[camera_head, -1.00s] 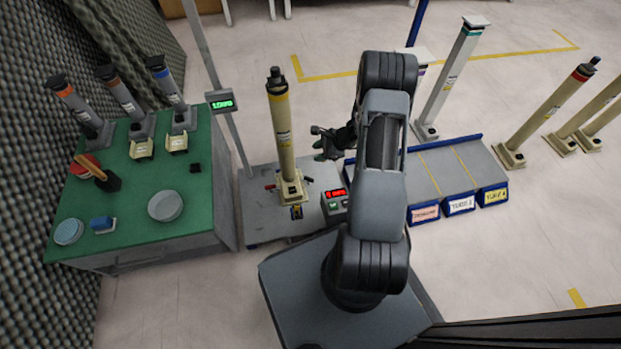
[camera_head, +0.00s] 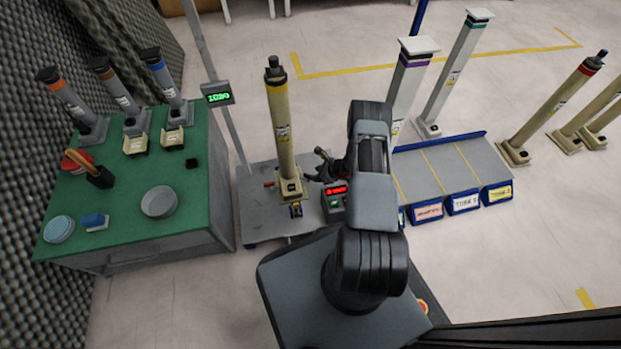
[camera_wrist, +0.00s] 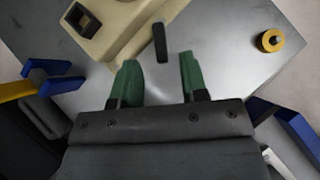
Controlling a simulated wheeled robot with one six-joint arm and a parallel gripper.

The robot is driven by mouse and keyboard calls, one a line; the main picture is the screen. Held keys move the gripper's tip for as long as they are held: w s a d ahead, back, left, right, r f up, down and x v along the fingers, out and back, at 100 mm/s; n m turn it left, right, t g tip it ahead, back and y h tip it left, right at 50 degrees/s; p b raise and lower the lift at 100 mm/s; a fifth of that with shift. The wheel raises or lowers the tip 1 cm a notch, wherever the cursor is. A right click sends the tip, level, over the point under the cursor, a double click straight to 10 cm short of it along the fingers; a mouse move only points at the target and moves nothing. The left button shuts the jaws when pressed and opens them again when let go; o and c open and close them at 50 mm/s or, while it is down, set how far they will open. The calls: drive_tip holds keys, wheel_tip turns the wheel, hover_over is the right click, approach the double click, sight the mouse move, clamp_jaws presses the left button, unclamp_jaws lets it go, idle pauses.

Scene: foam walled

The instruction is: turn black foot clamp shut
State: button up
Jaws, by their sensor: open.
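The black foot clamp (camera_wrist: 161,42) shows in the wrist view as a short black bar beside the beige foot (camera_wrist: 112,38) of the tube. My gripper (camera_wrist: 158,78) is open, its two green fingertips apart, with the bar just beyond and between them in the picture. I cannot tell whether either finger touches it. In the head view the cream tube (camera_head: 282,130) with a yellow band stands upright on its foot (camera_head: 290,189), and my gripper (camera_head: 317,168) is low at its right side. The black clamp is hard to make out there, largely hidden by the gripper.
The foot stands on a grey platform (camera_head: 256,212) with a red-lit display box (camera_head: 336,201) close below my gripper. A red handle (camera_head: 268,184) is left of the foot. A blue-and-yellow part (camera_wrist: 50,82) and a yellow knob (camera_wrist: 269,40) flank the wrist view.

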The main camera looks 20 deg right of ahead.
sight(307, 178)
drive_tip(key=shift+b+x, duration=0.85)
drive_tip(key=shift+x, duration=1.6)
drive_tip(key=shift+c, duration=0.4)
clamp_jaws()
